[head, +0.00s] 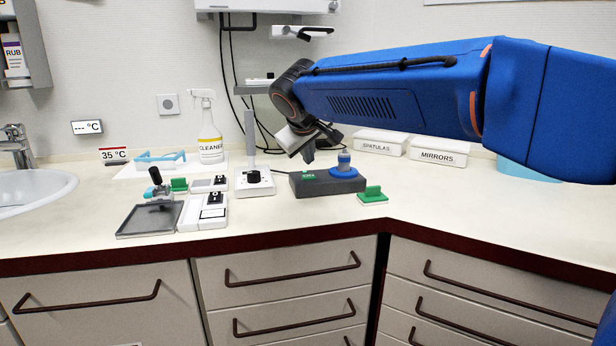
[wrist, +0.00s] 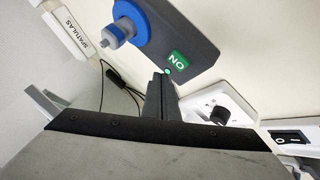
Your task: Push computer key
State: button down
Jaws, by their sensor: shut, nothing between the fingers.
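No thing that I can name for sure as a computer key shows. A dark grey box (head: 298,187) stands on the counter with a green patch (head: 308,176) on its left part. A blue ring holds a grey-blue vial (head: 344,158) upright on the box's right part.
A white stand with a black knob (head: 254,177) is left of the box. White devices (head: 204,211) and a grey tray (head: 149,219) lie further left. A green block (head: 372,195) sits at right. Boxes labelled SPATULAS (head: 379,142) and MIRRORS (head: 438,152) stand behind. The right counter is mostly clear.

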aim_at(308, 178)
jog(key=shift+r, duration=2)
